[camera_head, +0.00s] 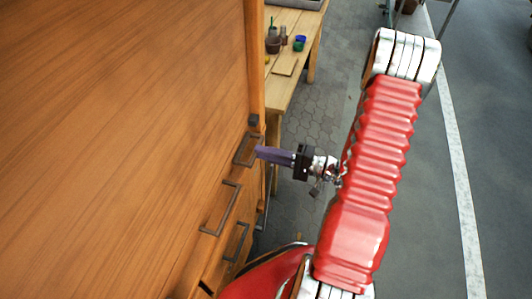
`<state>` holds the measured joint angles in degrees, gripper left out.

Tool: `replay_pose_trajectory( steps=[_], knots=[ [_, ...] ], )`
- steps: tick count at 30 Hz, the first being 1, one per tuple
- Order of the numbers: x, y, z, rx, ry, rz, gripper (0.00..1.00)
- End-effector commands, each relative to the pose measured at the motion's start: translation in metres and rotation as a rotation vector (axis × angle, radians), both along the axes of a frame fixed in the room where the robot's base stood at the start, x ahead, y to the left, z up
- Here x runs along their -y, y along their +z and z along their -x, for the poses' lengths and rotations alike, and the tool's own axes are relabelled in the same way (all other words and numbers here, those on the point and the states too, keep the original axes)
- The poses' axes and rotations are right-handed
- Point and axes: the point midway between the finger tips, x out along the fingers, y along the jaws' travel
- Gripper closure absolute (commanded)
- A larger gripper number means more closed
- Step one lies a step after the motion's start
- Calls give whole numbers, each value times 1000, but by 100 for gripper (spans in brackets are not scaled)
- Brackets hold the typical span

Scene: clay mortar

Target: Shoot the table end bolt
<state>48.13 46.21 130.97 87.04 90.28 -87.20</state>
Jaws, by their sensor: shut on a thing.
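A large orange-brown wooden panel (130,130) fills the left of the view. Along its right side are several dark metal loop fittings. My gripper (259,153), with purple fingers, reaches in from the right and is shut at the uppermost loop (240,150), near the panel's right edge post. The fingertips overlap the right side of this loop, and the exact contact is too small to see. A small dark block (253,120) sits on the post just above the loop. Which fitting is the table end bolt, and how far it is shot, I cannot tell.
A second loop handle (220,208) and a lower one (237,243) stand out below my gripper. A wooden table (293,90) with small pots (273,45) stands beyond the panel. Grey paving (325,90) lies open to the right, with a white line (457,150).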

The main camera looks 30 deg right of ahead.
Motion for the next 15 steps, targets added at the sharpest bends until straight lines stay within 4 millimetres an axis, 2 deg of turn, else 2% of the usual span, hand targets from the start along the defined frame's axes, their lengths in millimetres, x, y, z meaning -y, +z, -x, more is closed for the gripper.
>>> replay_pose_trajectory(
  steps=[10, 15],
  knots=[
    [30, -3, -29, -6, -1, 6, 100],
    [37, -3, -35, -6, -2, 5, 100]
  ],
)
